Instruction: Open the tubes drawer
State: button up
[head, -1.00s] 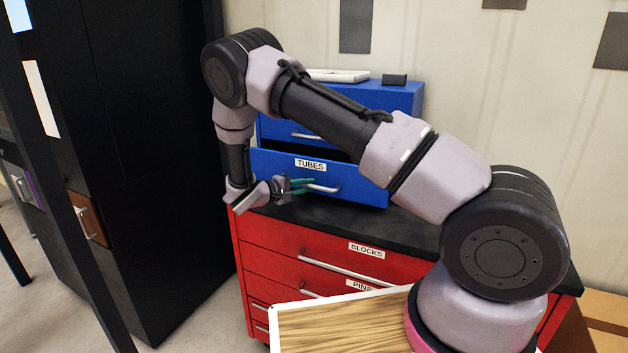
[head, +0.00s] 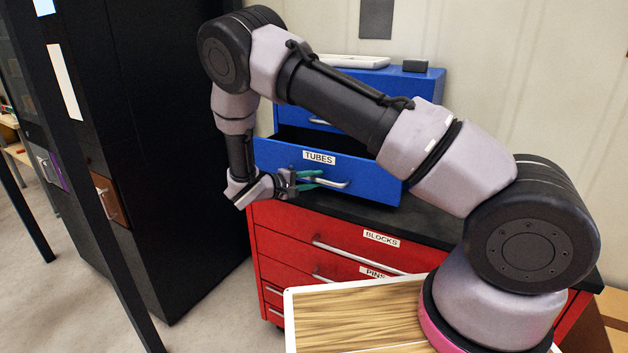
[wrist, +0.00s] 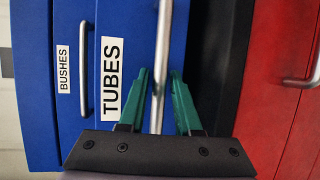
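The tubes drawer (head: 272,153) is the blue drawer with a white TUBES label in a blue cabinet (head: 378,84). It stands pulled out, with a dark gap showing above its front. Its metal handle (head: 335,183) is a silver bar on the drawer front. My gripper (head: 317,183) is at the left part of this handle. In the wrist view, the green fingers of my gripper (wrist: 159,75) lie on both sides of the silver bar (wrist: 163,30), close in on it. The exact contact is hard to see. The drawer's inside is mostly dark or hidden.
A BUSHES drawer (wrist: 68,125) is beside the tubes drawer in the wrist view. The blue cabinet stands on a black top (head: 425,217) over a red chest (head: 290,240) with BLOCKS and PINS drawers. A tall black cabinet (head: 175,200) stands close on the left.

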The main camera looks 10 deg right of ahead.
jog(key=v, duration=1)
jog(key=shift+s+a, duration=0.25)
jog(key=shift+a, duration=0.05)
jog(key=shift+r, duration=0.1)
jog(key=s+d+r+m+g+y, duration=0.3)
jog(key=d+r+g+y, duration=0.1)
jog(key=d+r, duration=0.4)
jog(key=s+d+r+m+g+y, duration=0.3)
jog(key=d+r+g, duration=0.1)
jog(key=d+r, duration=0.45)
jog(key=s+d+r+m+t+y, duration=0.2)
jog(key=s+d+r+t+y, duration=0.1)
jog(key=s+r, duration=0.5)
jog(key=s+d+r+m+t+y, duration=0.3)
jog(key=s+d+r+t+y, duration=0.1)
jog(key=s+r, duration=0.4)
jog(key=shift+s+r+y, duration=0.35)
jog(key=shift+s+y, duration=0.25)
jog(key=shift+y, duration=0.3)
